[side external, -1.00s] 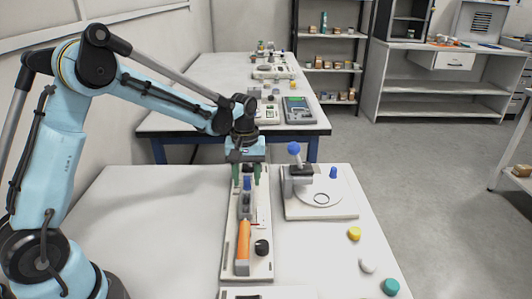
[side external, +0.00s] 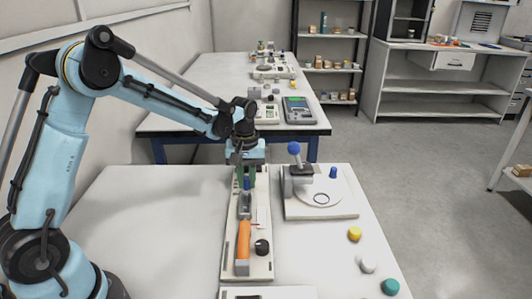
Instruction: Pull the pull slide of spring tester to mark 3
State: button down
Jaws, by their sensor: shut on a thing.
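The spring tester (side external: 261,265) is a long pale board on the near table, running away from the camera. An orange spring body (side external: 243,243) lies along it, with a grey block, seemingly the pull slide (side external: 245,206), at its far end. A small blue handle (side external: 246,184) stands upright at the slide. My gripper (side external: 246,181) points down with its green fingers shut on this handle. A small red pointer (side external: 255,223) shows beside the orange body. The scale marks are too small to read, and the fingers partly hide the handle.
Right of the tester stands a white-based device (side external: 330,212) with a blue ball knob. A black knob (side external: 262,247) sits on the tester. Yellow (side external: 354,233), white (side external: 367,265) and teal (side external: 390,287) caps lie at the right edge. The left tabletop is clear.

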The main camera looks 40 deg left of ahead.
jog(key=w+a, duration=0.4)
jog(key=shift+w+a, duration=0.15)
jog(key=c, duration=1)
grip_release()
notch_tip(320, 180, up, 12)
jog(key=shift+r, duration=0.1)
